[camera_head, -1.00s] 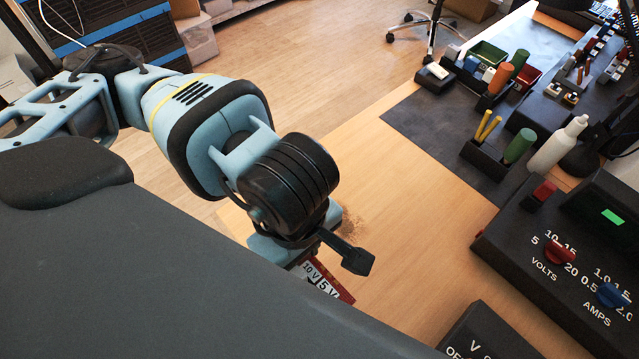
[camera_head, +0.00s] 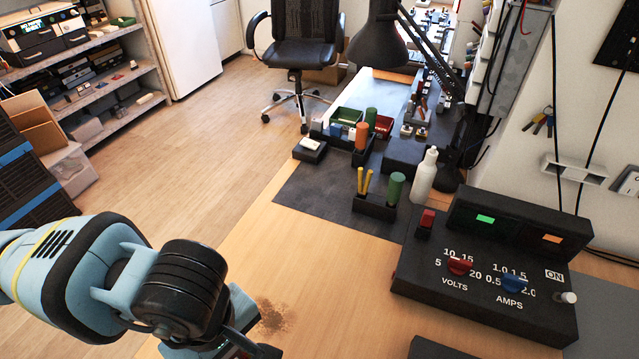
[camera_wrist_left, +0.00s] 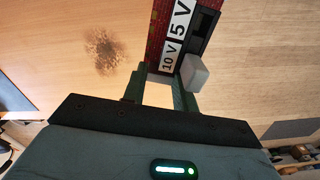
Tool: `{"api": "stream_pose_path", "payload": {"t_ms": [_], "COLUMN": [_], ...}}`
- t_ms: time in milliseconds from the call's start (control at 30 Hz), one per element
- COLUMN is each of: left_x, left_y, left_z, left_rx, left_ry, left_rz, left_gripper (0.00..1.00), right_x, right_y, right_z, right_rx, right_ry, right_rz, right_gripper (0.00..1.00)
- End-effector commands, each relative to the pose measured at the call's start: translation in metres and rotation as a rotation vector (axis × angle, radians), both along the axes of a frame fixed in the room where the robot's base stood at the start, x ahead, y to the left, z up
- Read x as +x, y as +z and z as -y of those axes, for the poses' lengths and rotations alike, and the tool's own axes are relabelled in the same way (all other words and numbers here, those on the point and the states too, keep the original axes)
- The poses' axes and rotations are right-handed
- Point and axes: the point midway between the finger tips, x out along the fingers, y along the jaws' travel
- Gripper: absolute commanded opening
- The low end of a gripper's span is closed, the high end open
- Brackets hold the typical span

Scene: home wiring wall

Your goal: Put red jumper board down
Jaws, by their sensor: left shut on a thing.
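The red jumper board (camera_wrist_left: 180,32) shows in the left wrist view, with white labels reading 10 V and 5 V, a black slot strip and a pale grey block at its lower right. My left gripper (camera_wrist_left: 160,88) is shut on the board's near end. The board is over the wooden table; I cannot tell whether it touches the table. In the head view my left arm comes in at the lower left, and its gripper and the board are mostly hidden at the bottom edge. My right gripper is not in view.
A black power supply (camera_head: 490,270) with volts and amps knobs stands at the right. A dark mat (camera_head: 320,205) holds bins, a pen holder (camera_head: 375,205) and a white bottle (camera_head: 424,178). The wooden table (camera_head: 330,290) is clear in front, with a brown stain (camera_head: 272,318).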

Motion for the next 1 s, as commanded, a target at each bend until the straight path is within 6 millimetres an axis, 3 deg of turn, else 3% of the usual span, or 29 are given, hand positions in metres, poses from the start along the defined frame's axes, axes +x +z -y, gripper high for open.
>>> {"api": "stream_pose_path", "payload": {"t_ms": [600, 800, 1000], "left_x": [0.102, 0.126, 0.136], "left_y": [0.041, 0.057, 0.065], "left_z": [-0.048, -0.064, -0.072], "left_rx": [0.001, 0.001, 0.0], "left_ry": [-0.634, -0.813, -0.911], "left_rz": [0.002, 0.001, 0.0], "left_gripper": [0.06, 0.06, 0.06], "right_x": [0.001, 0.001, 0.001], "right_y": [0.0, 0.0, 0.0], "right_z": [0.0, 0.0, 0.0], "right_rx": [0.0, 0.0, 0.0], "right_ry": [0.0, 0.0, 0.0], "right_rz": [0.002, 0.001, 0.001], "right_gripper": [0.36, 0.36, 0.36]}}
